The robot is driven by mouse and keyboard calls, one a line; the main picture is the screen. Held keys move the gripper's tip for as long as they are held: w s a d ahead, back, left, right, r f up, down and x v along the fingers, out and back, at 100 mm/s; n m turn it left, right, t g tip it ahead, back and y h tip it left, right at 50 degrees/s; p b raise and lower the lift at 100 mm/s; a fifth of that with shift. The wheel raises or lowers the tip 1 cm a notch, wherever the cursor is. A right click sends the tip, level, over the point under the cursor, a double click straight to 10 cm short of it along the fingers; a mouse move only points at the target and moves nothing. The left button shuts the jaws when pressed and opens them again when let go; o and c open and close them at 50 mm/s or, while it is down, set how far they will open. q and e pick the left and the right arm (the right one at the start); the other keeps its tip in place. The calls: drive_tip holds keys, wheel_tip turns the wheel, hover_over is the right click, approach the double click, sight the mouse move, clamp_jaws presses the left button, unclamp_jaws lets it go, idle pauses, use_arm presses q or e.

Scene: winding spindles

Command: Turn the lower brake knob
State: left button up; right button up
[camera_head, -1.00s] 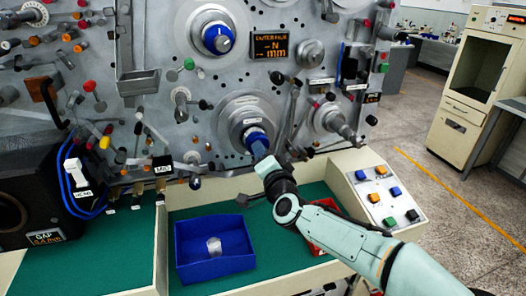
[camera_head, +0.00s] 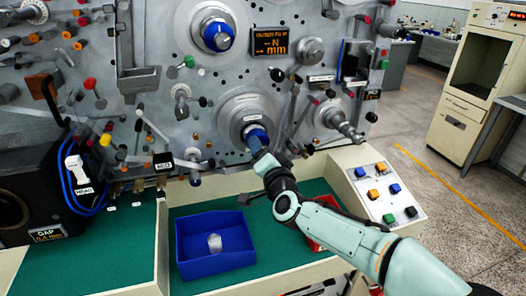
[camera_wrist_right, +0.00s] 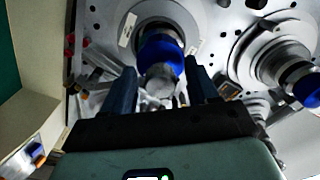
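The lower brake knob (camera_head: 255,135) is blue and sits at the centre of the lower grey disc on the machine's front. In the right wrist view, a blue knob (camera_wrist_right: 162,52) with a grey round end lies ahead, between the finger directions. My right gripper (camera_head: 262,158) is at the lower knob in the head view and partly covers it. Its two dark fingers (camera_wrist_right: 162,88) stand apart, one on each side of the knob's end, with gaps showing. Contact is not visible. My left gripper is in neither view.
An upper blue knob (camera_head: 218,37) sits on another disc above. Levers and small knobs crowd the panel. Below are a blue tray (camera_head: 214,268) holding a pale cylinder (camera_head: 214,243), a red tray (camera_head: 318,240) partly behind my arm, and a button box (camera_head: 382,196).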

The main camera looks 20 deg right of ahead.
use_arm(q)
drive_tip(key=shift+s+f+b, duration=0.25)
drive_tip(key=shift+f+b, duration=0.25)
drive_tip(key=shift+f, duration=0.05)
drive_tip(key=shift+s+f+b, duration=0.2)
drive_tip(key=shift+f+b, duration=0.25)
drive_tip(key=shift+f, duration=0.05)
use_arm(e)
drive_tip(key=s, duration=1.3)
drive_tip(key=shift+s+d, duration=0.25)
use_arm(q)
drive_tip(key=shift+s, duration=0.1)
